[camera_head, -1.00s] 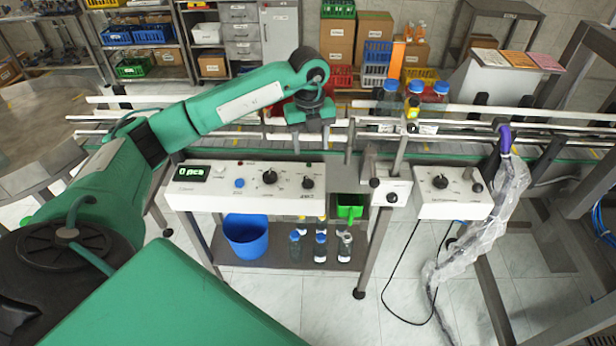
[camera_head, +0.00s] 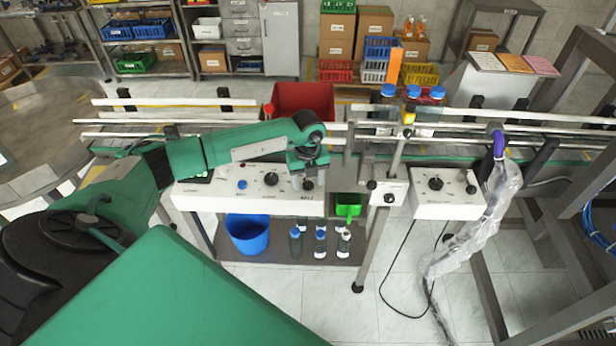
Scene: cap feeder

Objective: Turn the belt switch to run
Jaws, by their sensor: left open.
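A white control box (camera_head: 255,205) on the stand in front of the conveyor bears a blue button (camera_head: 242,184) and a black rotary knob (camera_head: 271,179). A second dark knob (camera_head: 308,184) sits at its right end, partly hidden by my gripper. My left gripper (camera_head: 307,176) points down over that right end, open and holding nothing that I can see; I cannot tell if it touches the knob. The labels are too small to read, so I cannot tell which is the belt switch. My right gripper is not in view.
The conveyor rails (camera_head: 200,102) run across behind the boxes, with blue-capped bottles (camera_head: 412,93) on the right. A red bin (camera_head: 303,98) stands behind the belt. A blue bucket (camera_head: 247,233) and several small bottles sit on the shelf below. A plastic-wrapped hose (camera_head: 480,215) hangs at right.

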